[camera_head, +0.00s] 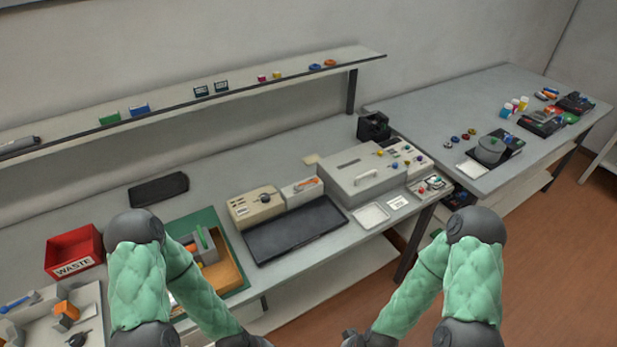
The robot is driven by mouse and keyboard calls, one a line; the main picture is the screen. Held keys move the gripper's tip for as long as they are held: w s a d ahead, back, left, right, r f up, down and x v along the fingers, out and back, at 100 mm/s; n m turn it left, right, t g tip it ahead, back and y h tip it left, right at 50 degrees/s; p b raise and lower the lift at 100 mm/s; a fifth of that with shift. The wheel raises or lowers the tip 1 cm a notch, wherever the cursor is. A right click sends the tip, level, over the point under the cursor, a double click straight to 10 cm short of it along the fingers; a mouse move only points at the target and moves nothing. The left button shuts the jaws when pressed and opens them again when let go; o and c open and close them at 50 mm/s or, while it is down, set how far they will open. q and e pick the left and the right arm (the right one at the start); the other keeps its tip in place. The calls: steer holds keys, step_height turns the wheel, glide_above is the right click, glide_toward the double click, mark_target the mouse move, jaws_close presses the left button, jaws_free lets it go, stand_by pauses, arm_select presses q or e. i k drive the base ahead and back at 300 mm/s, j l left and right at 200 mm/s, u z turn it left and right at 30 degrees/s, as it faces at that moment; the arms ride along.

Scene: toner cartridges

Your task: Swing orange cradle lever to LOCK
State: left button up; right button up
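A grey cradle-like fixture (212,252) stands on a green mat (207,218) on the bench, beside a tan board (228,274). A small orange part (190,248) shows at its left side; it may be the cradle lever, but its setting is too small to read. My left arm covers part of this area. Another orange piece (307,184) lies on a small light box farther right. Both my forearms run down to the bottom edge near the middle, where only dark wrist parts show. Both grippers are outside the frame.
A red WASTE bin (75,268) and a light tray (92,297) with loose parts stand at left. A dark tray (295,230), a beige device (256,207) and a large grey box (362,180) fill the bench. A shelf (180,105) runs above.

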mark_target(315, 180)
steer(key=i+l, duration=0.2)
steer(key=l, duration=0.15)
steer(key=i+l, duration=0.2)
steer(key=l, duration=0.15)
steer(key=i+l, duration=0.2)
steer(key=l, duration=0.15)
steer(key=u, duration=1.6)
